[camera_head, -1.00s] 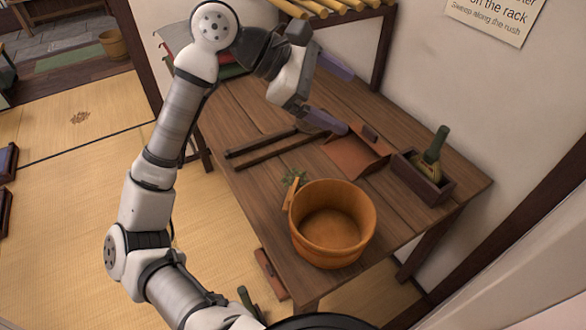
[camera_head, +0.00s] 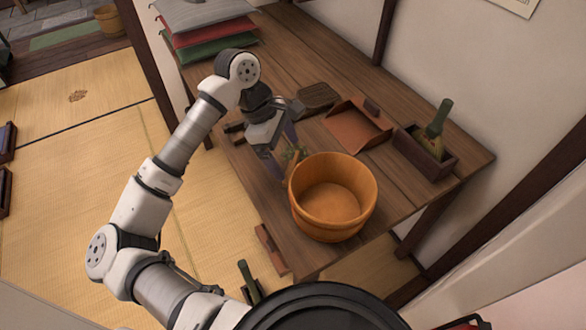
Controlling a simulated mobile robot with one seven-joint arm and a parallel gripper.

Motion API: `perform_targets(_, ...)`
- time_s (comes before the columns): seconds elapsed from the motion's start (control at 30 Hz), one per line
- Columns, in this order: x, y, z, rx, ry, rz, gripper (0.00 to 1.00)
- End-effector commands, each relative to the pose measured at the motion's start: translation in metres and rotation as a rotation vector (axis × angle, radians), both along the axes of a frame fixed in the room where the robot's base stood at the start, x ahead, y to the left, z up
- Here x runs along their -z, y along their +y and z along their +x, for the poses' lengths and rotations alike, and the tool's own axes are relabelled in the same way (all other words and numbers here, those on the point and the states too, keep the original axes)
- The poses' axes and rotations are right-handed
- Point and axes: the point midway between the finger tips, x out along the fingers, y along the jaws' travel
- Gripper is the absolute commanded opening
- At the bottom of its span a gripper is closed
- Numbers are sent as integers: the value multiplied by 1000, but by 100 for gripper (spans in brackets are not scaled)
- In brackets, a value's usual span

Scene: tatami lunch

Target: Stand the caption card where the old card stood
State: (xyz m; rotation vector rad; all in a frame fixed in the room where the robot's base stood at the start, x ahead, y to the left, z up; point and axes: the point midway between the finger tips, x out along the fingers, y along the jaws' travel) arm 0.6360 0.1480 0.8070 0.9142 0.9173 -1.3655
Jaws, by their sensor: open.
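I cannot make out a caption card or an old card in this view. My wrist and fingers hide part of the table's left side.
A reddish dustpan (camera_head: 357,128), a box holding a green-handled brush (camera_head: 437,120) and a dark flat woven piece (camera_head: 317,95) lie behind the tub. Stacked cushions (camera_head: 207,33) are at the back left. Another brush (camera_head: 248,280) is low by the table. The wall sign (camera_head: 520,5) is mostly cut off.

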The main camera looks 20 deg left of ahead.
Motion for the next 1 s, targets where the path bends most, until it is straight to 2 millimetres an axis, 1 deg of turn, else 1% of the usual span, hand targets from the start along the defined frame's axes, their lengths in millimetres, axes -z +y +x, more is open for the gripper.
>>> perform_targets(0.13,13,-8,-1,1,2,-5,91)
perform_targets(0.3,36,-18,-1,0,3,-4,91)
perform_targets(0.37,41,-20,-1,0,2,-4,91)
perform_targets(0.47,46,-21,-1,-1,1,-1,91)
perform_targets(0.63,46,-21,0,-1,1,-1,91)
perform_targets(0.67,46,-21,0,-1,1,-1,90)
perform_targets(1.0,46,-21,0,-1,1,-1,45)
